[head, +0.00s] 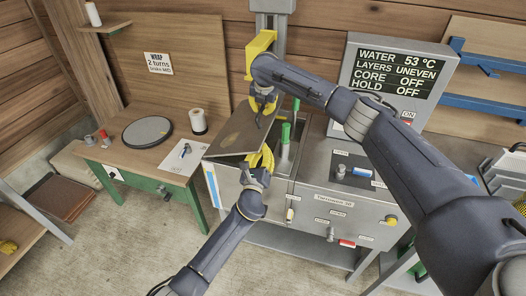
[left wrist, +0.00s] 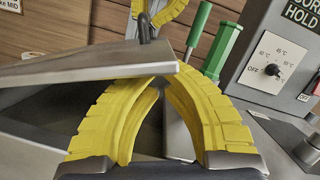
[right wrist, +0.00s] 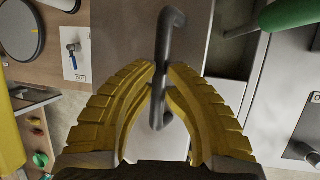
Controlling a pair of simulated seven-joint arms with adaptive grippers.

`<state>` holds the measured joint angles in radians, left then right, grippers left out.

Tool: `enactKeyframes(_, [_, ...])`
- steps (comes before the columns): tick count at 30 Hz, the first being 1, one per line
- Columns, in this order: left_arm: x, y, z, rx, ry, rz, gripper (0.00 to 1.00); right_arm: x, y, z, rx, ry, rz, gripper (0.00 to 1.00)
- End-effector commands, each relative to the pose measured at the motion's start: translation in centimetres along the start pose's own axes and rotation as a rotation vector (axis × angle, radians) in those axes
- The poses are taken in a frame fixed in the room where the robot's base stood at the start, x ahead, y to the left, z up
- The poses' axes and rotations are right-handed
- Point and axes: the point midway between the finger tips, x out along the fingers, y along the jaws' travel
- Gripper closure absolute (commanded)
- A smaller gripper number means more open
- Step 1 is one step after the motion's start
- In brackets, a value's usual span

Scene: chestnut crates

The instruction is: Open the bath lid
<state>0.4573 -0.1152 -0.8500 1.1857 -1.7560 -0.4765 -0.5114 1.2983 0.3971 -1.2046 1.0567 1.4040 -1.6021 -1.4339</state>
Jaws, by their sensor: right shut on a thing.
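The bath lid (head: 229,134) is a flat grey-brown panel, tilted up over the left part of the grey bench. Its raised edge also crosses the left wrist view (left wrist: 100,70). My right gripper (head: 262,104) is shut on the lid's dark bent handle (right wrist: 170,25), which runs between its yellow fingertips. My left gripper (head: 264,153) is at the lid's near right edge. In the left wrist view its fingertips (left wrist: 162,82) come together just below the lid's edge, with nothing seen between them. The lid partly hides the opening beneath it.
A green-handled tool (head: 285,133) stands close right of the lid. The bench front (head: 325,200) carries knobs and levers. A display box (head: 392,78) stands behind. A wooden table (head: 125,165) at left holds a round plate (head: 148,131) and a white roll (head: 198,121).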

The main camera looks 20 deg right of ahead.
Motion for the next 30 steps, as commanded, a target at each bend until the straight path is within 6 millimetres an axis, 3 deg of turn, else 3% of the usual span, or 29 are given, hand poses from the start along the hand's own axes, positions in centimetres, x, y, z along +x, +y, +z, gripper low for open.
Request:
enactKeyframes(1, [0.1,-0.1,0.4,-0.016,-0.002,0.003,1.00,0.1,0.8,-0.9,-0.005,0.013,0.014,1.00])
enactKeyframes(11, [0.3,-0.2,1.2,-0.041,-0.004,0.009,1.00,0.2,0.7,-1.0,-0.006,0.015,0.011,1.00])
enactKeyframes(12, [0.3,-0.2,1.2,-0.041,-0.005,0.009,1.00,0.3,0.7,-1.0,-0.006,0.015,0.010,0.85])
enactKeyframes(18, [0.3,-0.1,1.1,-0.041,-0.004,0.010,1.00,0.1,0.5,-0.6,-0.004,0.008,0.007,0.62])
enactKeyframes(30, [0.2,-0.1,1.0,-0.041,-0.001,0.010,1.00,-0.9,0.3,-0.2,-0.002,0.003,0.006,0.62])
